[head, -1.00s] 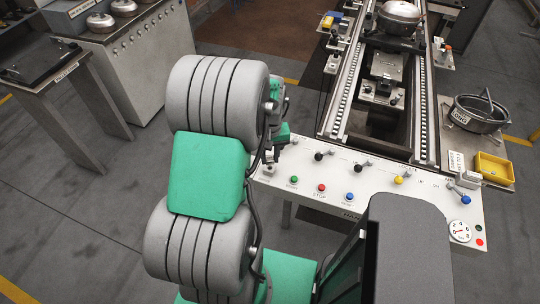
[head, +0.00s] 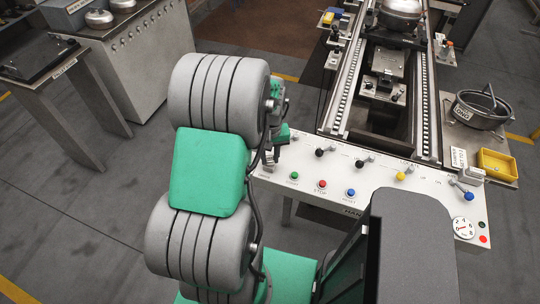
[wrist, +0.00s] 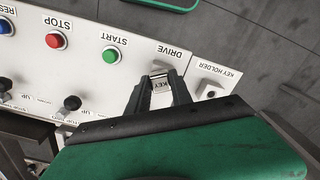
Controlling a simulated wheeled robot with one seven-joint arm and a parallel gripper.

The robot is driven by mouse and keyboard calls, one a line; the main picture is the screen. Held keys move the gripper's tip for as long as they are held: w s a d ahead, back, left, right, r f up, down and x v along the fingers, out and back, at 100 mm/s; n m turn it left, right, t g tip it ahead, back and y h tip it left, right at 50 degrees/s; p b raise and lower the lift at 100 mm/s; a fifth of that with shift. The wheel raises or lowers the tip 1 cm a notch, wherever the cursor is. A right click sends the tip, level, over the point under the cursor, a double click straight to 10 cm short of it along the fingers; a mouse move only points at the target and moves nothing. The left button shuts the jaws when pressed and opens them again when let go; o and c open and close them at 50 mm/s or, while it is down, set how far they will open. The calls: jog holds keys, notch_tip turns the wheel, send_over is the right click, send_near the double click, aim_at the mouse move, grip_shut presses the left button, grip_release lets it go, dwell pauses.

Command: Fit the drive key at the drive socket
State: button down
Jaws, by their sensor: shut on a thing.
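My gripper (wrist: 160,92) is shut on the drive key, a small block with a white "KEY" label (wrist: 160,84). In the wrist view the key sits between the dark fingertips, just below the "DRIVE" lettering on the white panel. The drive socket itself is not visible; the key and fingers cover that spot. I cannot tell whether the key touches the panel or is inside the socket. In the head view my gripper (head: 274,152) is over the panel's left end, mostly hidden behind my arm.
The white control panel (head: 330,177) has green, red, blue and yellow controls. The keyholder plate (wrist: 211,78), with a dark hole, is right of my fingers in the wrist view. A roller track (head: 342,95) runs behind the panel. A yellow bin (head: 497,162) stands right.

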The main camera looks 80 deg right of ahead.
aim_at(270, 159)
jog(key=shift+f, duration=0.35)
jog(key=c, duration=1.1)
grip_release()
jog(key=shift+o, duration=0.2)
jog(key=shift+r, duration=0.15)
notch_tip(270, 159, up, 8)
jog(key=shift+f+b, duration=0.15)
jog(key=shift+b, duration=0.55)
